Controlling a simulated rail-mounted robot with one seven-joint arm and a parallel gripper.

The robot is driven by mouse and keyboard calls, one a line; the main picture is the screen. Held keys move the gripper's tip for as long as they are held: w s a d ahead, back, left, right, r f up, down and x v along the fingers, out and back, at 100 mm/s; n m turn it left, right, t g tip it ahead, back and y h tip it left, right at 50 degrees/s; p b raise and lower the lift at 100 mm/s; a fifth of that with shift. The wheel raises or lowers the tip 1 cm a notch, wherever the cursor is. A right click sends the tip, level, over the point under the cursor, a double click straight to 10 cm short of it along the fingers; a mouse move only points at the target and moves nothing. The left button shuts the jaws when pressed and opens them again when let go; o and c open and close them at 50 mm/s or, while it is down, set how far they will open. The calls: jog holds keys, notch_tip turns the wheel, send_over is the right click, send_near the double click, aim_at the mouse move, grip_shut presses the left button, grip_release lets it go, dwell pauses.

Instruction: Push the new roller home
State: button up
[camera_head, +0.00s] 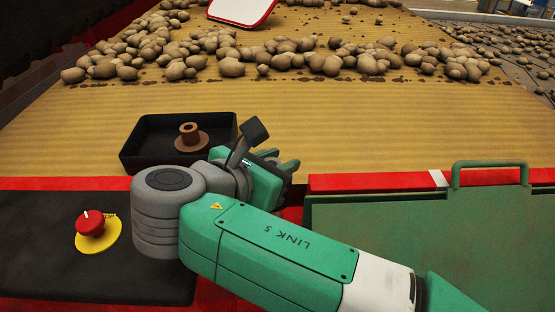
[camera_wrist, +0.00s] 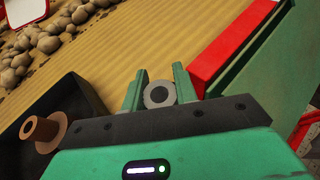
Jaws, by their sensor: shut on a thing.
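In the head view my gripper (camera_head: 290,168) is near the red front rail, and the roller is hidden by my arm. The roller's far end and whatever it meets are hidden, so I cannot tell how far in it sits. A brown, rusty-looking flanged roller (camera_head: 189,135) stands in the black tray (camera_head: 136,163) to the left; it also shows in the wrist view (camera_wrist: 40,131).
A yellow belt (camera_head: 330,120) with several potatoes (camera_head: 330,63) across its far part lies behind. A green cover with a handle (camera_head: 490,168) is at right. A red stop button (camera_head: 90,223) is on the dark panel at left. A red-edged white board (camera_head: 242,10) stands at the back.

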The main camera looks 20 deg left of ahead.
jog(key=shift+f+b, duration=0.55)
jog(key=shift+f, duration=0.35)
jog(key=o, duration=1.1)
jog(key=shift+o, duration=0.2)
jog(key=b+v, duration=0.1)
jog(key=v, duration=0.7)
jog(key=shift+w, duration=0.1)
